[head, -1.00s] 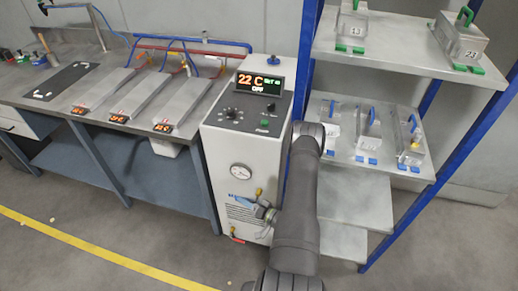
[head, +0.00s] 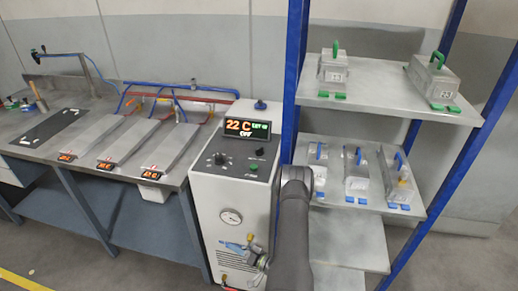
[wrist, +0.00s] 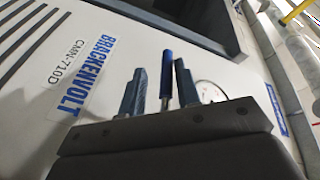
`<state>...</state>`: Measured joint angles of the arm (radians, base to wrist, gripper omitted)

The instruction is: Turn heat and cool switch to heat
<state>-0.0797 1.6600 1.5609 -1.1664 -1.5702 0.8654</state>
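The white machine (head: 205,195) stands left of the shelf. Its sloped panel carries a black round knob (head: 220,159), a small black switch (head: 260,152) and a green button (head: 254,168). The panel labels are too small to read, so I cannot tell which is the heat and cool switch or its setting. The display (head: 247,128) shows 22 C, with blurred text below. My gripper (head: 240,250) is low in front of the machine, below the panel. In the wrist view my gripper (wrist: 160,66) has its fingers apart, with a blue rod (wrist: 168,78) showing between them; whether they touch it is unclear.
A pressure gauge (head: 230,217) sits on the machine's front, above my gripper. A blue-framed shelf (head: 350,208) with several metal boxes stands close on the right. A workbench (head: 60,165) with heated plates is on the left. Floor is open at the lower left.

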